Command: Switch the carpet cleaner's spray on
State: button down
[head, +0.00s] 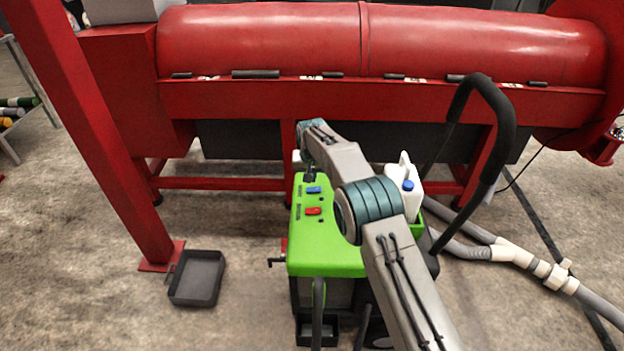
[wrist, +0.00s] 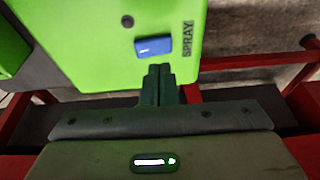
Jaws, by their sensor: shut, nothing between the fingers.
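The carpet cleaner (head: 325,256) is a green-topped machine on the floor in the middle of the head view. Its top carries a blue rocker switch (head: 313,190) and a red rocker switch (head: 313,211). In the wrist view the blue switch (wrist: 153,46) sits beside the printed word SPRAY on the green panel. My gripper (wrist: 159,70) is shut and empty, its tips just below the blue switch in that picture. I cannot tell whether the tips touch the panel. In the head view my gripper (head: 310,172) is at the panel's far end. The switch's setting is unclear.
A white jug with a blue cap (head: 404,190) stands on the cleaner's right side, near a black curved handle (head: 500,120). A large red machine (head: 380,45) stands behind. A black tray (head: 197,278) lies on the floor at left, and grey hoses (head: 470,250) run right.

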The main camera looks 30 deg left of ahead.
jog(key=a+p+v, duration=0.1)
jog(key=v, duration=0.9)
jog(key=shift+s+d+r, duration=0.15)
jog(key=shift+s+r, duration=0.05)
jog(key=shift+r, duration=0.2)
jog(key=shift+d+f, duration=0.1)
jog(key=shift+w+d+r+h+b, duration=0.25)
jog(key=shift+d+h+b, duration=0.25)
jog(key=shift+b, duration=0.45)
jog(key=b, duration=0.3)
send_near(318, 188)
jog(key=x, duration=0.5)
jog(key=shift+f, duration=0.15)
jog(key=shift+w+f, duration=0.1)
jog(key=shift+f, duration=0.5)
